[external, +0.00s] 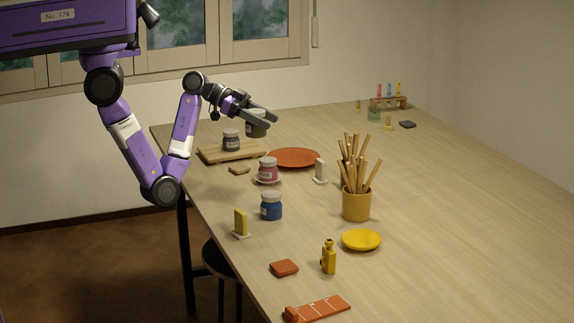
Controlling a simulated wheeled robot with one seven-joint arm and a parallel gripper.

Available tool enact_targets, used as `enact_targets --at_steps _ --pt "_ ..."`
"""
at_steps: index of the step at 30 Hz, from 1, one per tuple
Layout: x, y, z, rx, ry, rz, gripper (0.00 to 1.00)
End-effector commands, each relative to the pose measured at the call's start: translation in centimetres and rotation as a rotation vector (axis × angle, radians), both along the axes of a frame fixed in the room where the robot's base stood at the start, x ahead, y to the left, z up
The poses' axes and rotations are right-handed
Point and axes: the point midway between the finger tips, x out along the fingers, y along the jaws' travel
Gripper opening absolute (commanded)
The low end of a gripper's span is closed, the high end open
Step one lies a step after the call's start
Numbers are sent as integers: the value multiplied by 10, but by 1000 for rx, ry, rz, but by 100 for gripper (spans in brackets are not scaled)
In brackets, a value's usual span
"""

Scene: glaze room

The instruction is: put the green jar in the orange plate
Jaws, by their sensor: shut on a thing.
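The green jar (256,129) is dark green with a pale label. My gripper (262,117) is shut on it and holds it up above the table, near the wooden board. The orange plate (294,158) lies flat on the table, below and to the right of the held jar, and looks empty. The jar appears upright, and its top is partly hidden by my gripper's fingers.
A dark jar (231,140) stands on a wooden board (212,153) left of the plate. A pink jar (268,169) on a small saucer, a white upright piece (320,171) and a yellow cup of sticks (357,204) stand nearer.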

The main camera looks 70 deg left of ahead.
Motion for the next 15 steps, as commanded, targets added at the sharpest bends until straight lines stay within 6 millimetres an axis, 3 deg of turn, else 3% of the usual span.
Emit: enact_targets --at_steps 5,15 --pt "37 49 14 -2 -6 83 0" --pt "131 174 32 -3 -2 147 0"
